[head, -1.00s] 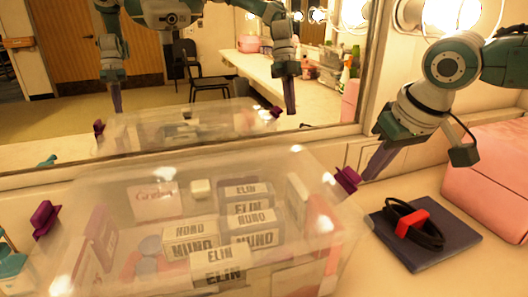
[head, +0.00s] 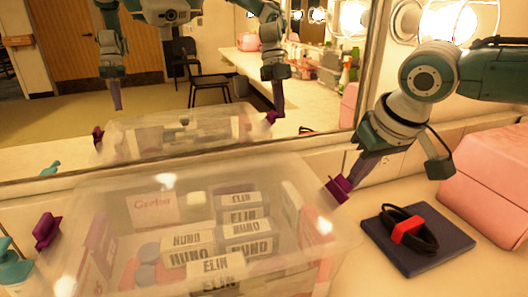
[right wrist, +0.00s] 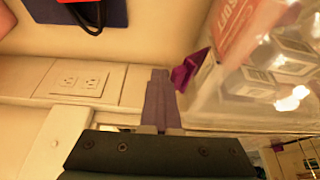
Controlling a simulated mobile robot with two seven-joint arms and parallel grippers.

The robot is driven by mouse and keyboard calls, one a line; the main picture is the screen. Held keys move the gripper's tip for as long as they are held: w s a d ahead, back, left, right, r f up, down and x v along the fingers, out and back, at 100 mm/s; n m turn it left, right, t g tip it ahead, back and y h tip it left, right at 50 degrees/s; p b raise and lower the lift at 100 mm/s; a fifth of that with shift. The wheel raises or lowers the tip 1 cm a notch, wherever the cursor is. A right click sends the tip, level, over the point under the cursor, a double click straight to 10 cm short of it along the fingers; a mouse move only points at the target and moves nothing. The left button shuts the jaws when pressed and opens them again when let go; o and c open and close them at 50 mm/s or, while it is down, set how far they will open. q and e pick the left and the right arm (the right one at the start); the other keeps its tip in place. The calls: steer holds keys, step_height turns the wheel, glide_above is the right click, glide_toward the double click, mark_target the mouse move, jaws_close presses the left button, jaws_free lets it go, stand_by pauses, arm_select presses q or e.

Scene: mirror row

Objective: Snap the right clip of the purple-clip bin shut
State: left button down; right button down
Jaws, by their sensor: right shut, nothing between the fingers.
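The clear purple-clip bin (head: 110,200), full of boxes, stands on the counter in front of the mirror. Its right clip (head: 340,188) sticks out from the right end of the rim, tilted outward. It also shows in the right wrist view (right wrist: 187,72). The left clip (head: 47,230) also stands out from its end. My right gripper (head: 354,180) is shut and empty, its fingertips close beside the right clip on the outer side. In the right wrist view the fingertips (right wrist: 160,75) are beside the clip; I cannot tell if they touch. My left gripper shows only as a mirror reflection.
A dark flat case (head: 415,250) with a black cord and red piece (head: 408,230) lies right of the bin. A pink box (head: 490,180) stands farther right. The mirror and lit bulbs (head: 450,20) are behind. A teal pump bottle (head: 14,268) is at the left edge.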

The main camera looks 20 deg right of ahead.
steer(key=shift+w+a+r+p, duration=0.1)
steer(key=shift+a+r+p, duration=0.1)
steer(key=shift+a+p, duration=0.5)
steer(key=shift+w+a+r+p, duration=0.1)
steer(key=shift+a+r+p, duration=0.15)
steer(key=shift+a, duration=0.75)
steer(key=shift+w+a+r+p, duration=0.15)
steer(key=shift+a+p, duration=0.4)
steer(key=shift+a, duration=0.45)
steer(key=r+p, duration=0.3)
steer(key=d+r+p, duration=0.1)
steer(key=r+p, duration=0.1)
steer(key=p, duration=0.1)
steer(key=shift+r, duration=0.4)
steer(key=shift+s, duration=0.1)
